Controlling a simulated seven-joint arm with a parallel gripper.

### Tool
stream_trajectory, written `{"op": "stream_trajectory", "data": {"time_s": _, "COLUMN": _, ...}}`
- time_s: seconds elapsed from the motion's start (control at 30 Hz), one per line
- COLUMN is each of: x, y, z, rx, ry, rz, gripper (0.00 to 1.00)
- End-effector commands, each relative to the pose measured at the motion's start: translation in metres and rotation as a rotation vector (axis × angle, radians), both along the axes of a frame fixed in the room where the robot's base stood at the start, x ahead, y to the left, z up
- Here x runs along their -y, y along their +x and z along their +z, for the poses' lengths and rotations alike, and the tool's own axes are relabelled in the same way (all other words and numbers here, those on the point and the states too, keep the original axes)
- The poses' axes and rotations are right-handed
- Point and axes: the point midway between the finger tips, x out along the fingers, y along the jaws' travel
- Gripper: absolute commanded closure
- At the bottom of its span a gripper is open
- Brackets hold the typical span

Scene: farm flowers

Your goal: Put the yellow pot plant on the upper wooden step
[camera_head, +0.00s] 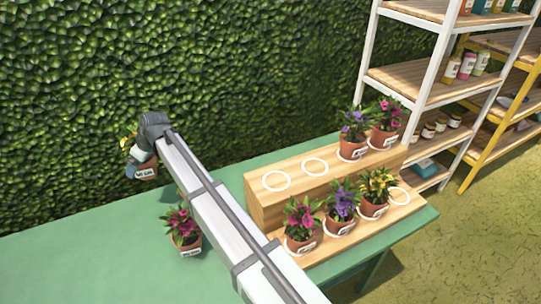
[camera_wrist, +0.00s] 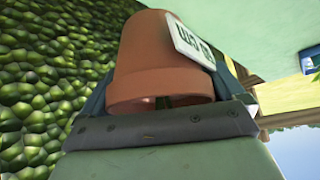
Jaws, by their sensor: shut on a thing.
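My gripper (camera_head: 134,166) is at the far left, shut on a terracotta pot plant with yellow flowers (camera_head: 148,169). It holds the plant in the air in front of the hedge, left of the steps. In the wrist view the pot (camera_wrist: 160,55) with its white label sits between my fingers; its flowers are hidden there. The upper wooden step (camera_head: 292,170) has two empty white rings at its left and middle. A purple pot plant (camera_head: 353,150) and a magenta pot plant (camera_head: 383,138) stand at its right end.
The lower wooden step (camera_head: 372,228) holds magenta, purple and yellow pot plants, with an empty ring at its right. Another magenta pot plant (camera_head: 184,229) stands on the green table (camera_head: 90,250) by my arm. A white shelf rack (camera_head: 423,75) stands behind right.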

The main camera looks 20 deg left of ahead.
Motion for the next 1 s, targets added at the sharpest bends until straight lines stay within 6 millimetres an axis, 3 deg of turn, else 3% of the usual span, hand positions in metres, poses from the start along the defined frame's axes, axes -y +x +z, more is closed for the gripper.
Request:
{"op": "stream_trajectory", "data": {"time_s": 0.03, "x": 0.012, "y": 0.02, "z": 0.009, "rx": 0.0, "ry": 0.002, "rz": -0.025, "gripper": 0.53}}
{"op": "stream_trajectory", "data": {"time_s": 0.2, "x": 0.055, "y": 0.074, "z": 0.034, "rx": 0.002, "ry": 0.003, "rz": -0.1, "gripper": 0.53}}
{"op": "stream_trajectory", "data": {"time_s": 0.5, "x": 0.147, "y": 0.15, "z": 0.081, "rx": 0.001, "ry": 0.003, "rz": -0.233, "gripper": 0.53}}
{"op": "stream_trajectory", "data": {"time_s": 0.8, "x": 0.257, "y": 0.194, "z": 0.128, "rx": 0.002, "ry": 0.003, "rz": -0.361, "gripper": 0.53}}
{"op": "stream_trajectory", "data": {"time_s": 1.0, "x": 0.333, "y": 0.197, "z": 0.152, "rx": 0.002, "ry": 0.002, "rz": -0.427, "gripper": 0.53}}
